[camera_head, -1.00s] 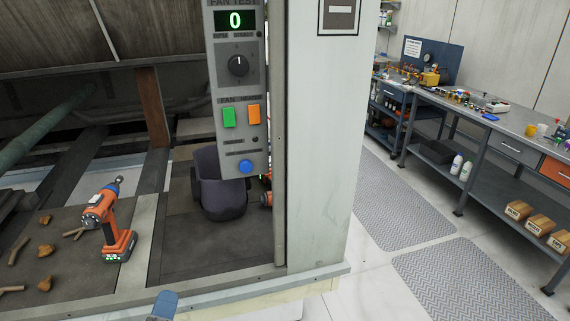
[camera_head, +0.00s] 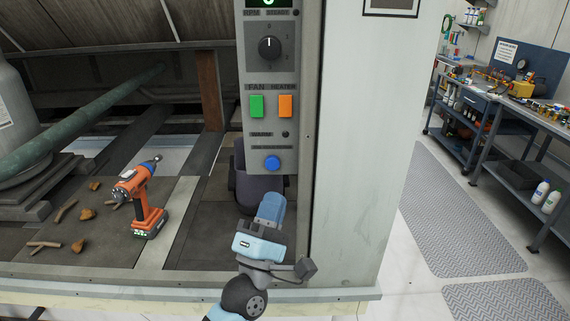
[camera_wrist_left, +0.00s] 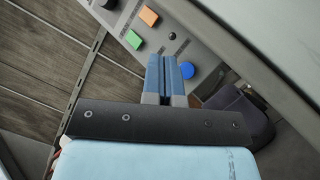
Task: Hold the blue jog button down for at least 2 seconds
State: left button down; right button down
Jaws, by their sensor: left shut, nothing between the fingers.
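The blue jog button (camera_head: 272,163) is a round blue knob at the bottom of the grey control panel (camera_head: 256,142). It also shows in the left wrist view (camera_wrist_left: 187,69), just right of the fingertips. My left gripper (camera_head: 272,198) is shut with its blue fingers together and empty. It is below the button in the head view, pointing up toward it. In the left wrist view the shut fingers (camera_wrist_left: 166,62) appear beside the button; I cannot tell whether they touch it. My right gripper is not in view.
The panel carries a green fan switch (camera_head: 257,106), an orange heater switch (camera_head: 286,106) and a black dial (camera_head: 269,47). A dark bucket (camera_head: 243,185) stands behind the panel. An orange drill (camera_head: 142,198) and debris lie to the left. A workbench stands at the right.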

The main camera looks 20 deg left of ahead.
aim_at(272, 163)
pick_arm(q)
jog(key=shift+a, duration=0.1)
jog(key=w+a+b, duration=0.1)
jog(key=w+a, duration=0.1)
jog(key=w, duration=0.6)
jog(key=shift+w+a, duration=0.2)
jog(key=shift+w, duration=0.05)
dwell(2.0)
jog(key=shift+w+a+b, duration=0.1)
jog(key=shift+w+b, duration=0.25)
jog(key=shift+w, duration=0.05)
